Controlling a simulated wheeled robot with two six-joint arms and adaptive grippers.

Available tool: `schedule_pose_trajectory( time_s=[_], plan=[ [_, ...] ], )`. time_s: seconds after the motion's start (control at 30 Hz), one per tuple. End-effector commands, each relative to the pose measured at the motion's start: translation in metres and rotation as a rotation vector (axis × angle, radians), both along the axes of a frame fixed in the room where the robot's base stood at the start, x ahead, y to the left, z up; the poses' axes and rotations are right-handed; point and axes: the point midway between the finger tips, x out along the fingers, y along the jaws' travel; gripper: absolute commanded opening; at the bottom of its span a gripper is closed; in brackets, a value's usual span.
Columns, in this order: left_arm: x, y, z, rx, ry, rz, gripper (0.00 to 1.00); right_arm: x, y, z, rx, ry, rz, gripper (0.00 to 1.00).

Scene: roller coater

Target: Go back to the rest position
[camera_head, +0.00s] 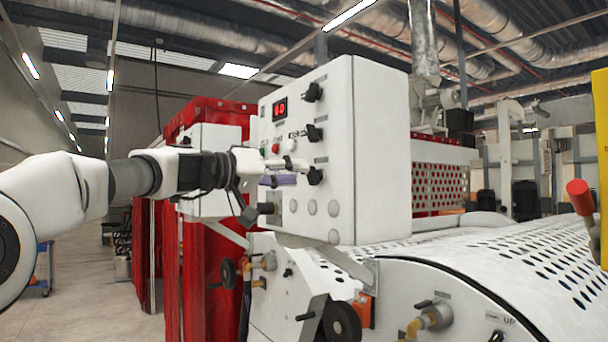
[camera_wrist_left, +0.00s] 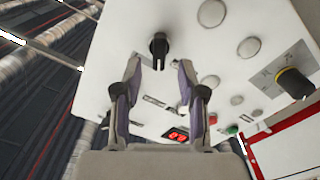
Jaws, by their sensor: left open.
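My left arm comes in from the left in the head view, and its left gripper (camera_head: 282,172) is in front of the white control panel (camera_head: 375,150). In the left wrist view the left gripper (camera_wrist_left: 160,72) is open, its two fingers apart with nothing held. A black knob (camera_wrist_left: 158,50) on the panel shows just past the gap between the fingertips; I cannot tell how far it is from them. In the head view the lowest black knob (camera_head: 315,176) is just right of the fingertips. My right gripper is not in view.
The panel carries more knobs (camera_head: 314,133), buttons and a red display (camera_head: 280,109). Below are the perforated white roller cover (camera_head: 530,255) and a black handwheel (camera_head: 340,322). Red curtains (camera_head: 195,260) hang behind the arm. Open floor (camera_head: 90,290) lies at the left.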

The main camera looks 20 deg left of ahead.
Motion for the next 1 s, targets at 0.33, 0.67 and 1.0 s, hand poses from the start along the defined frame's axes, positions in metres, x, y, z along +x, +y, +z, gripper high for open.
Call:
schedule_pose_trajectory(
  time_s=[0.33,0.67,1.0],
  plan=[
    [-0.031,0.024,0.0,-0.001,-0.001,0.0,0.41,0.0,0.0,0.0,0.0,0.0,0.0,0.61],
    [-0.031,0.024,0.0,0.0,0.0,-0.001,0.41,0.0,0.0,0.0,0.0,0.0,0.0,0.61],
    [0.043,0.007,-0.161,0.023,0.239,-0.015,0.41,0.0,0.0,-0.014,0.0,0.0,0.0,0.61]
  ],
)
